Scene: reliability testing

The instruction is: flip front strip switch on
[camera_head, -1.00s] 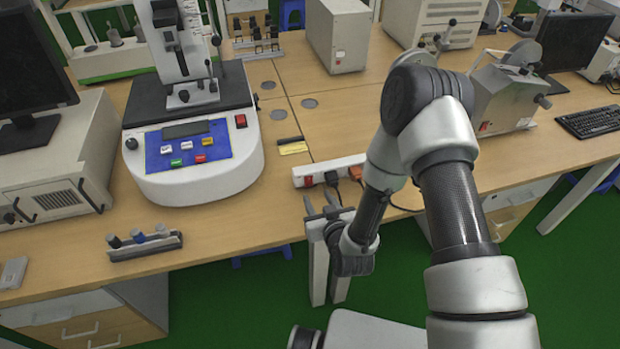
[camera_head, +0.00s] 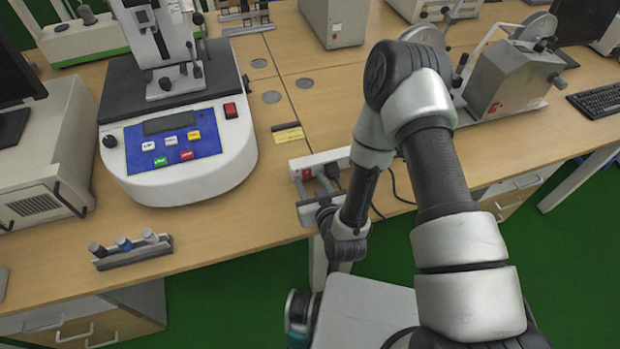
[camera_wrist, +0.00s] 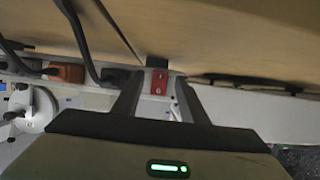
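The front power strip (camera_head: 336,158) is white and lies along the front edge of the bench. Its red rocker switch (camera_head: 306,174) is at its left end. The switch also shows in the wrist view (camera_wrist: 159,83), straight ahead between my fingers. My gripper (camera_head: 314,203) is at the bench edge, just in front of the strip's switch end. In the wrist view my gripper's two fingers (camera_wrist: 158,92) are apart with nothing held. I cannot tell whether they touch the strip, or which way the rocker is tipped.
A black plug (camera_head: 332,171) sits beside the switch, with cables running right. An orange plug (camera_wrist: 67,73) shows in the wrist view. A white tester with a blue panel (camera_head: 180,150) stands left, and a small rack (camera_head: 132,250) lies near the front edge. A grey machine (camera_head: 510,75) stands right.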

